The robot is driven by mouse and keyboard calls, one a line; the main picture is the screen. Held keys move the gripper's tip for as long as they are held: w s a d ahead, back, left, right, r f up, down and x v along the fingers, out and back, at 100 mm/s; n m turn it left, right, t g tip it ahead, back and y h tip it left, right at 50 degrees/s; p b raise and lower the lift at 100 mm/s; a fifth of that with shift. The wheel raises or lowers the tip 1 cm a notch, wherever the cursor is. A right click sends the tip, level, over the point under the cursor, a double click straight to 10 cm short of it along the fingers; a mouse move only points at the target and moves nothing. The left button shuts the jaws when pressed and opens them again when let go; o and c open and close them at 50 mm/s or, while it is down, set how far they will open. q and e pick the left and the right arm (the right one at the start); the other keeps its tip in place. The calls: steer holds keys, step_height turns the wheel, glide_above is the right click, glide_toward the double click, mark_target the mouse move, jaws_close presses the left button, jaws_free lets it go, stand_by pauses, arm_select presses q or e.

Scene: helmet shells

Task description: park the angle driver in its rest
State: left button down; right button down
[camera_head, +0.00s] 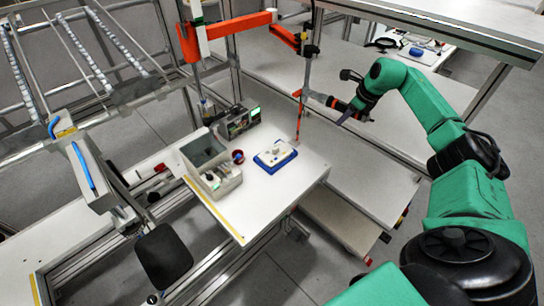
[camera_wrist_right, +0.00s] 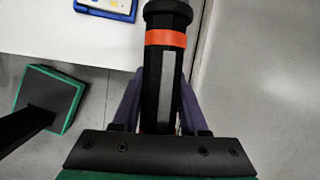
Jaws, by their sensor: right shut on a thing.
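My right gripper (camera_head: 354,108) comes in from the right, past the right edge of the white table. It is shut on the angle driver (camera_head: 334,103), a dark tool pointing left toward the table's back right corner. In the right wrist view the driver's black body (camera_wrist_right: 166,90) with an orange band lies between the purple fingers (camera_wrist_right: 160,105). It is held clear of the table surface. Its far end is cut off at the top of that view. I cannot make out its rest with certainty. My left gripper is in neither view.
An orange boom (camera_head: 238,25) hangs above, with a thin hanging line near the driver. The table's front is clear.

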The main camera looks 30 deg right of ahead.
steer(key=shift+s, duration=0.1)
jaws_free()
steer(key=shift+f, duration=0.1)
steer(key=shift+s+r, duration=0.15)
steer(key=shift+r, duration=0.25)
steer(key=p+v, duration=0.3)
steer(key=v, duration=0.6)
steer(key=shift+d+r, duration=0.1)
steer(key=shift+r, duration=0.05)
steer(key=shift+s+r+p, duration=0.3)
steer(key=shift+r, duration=0.2)
steer(key=shift+w+f, duration=0.1)
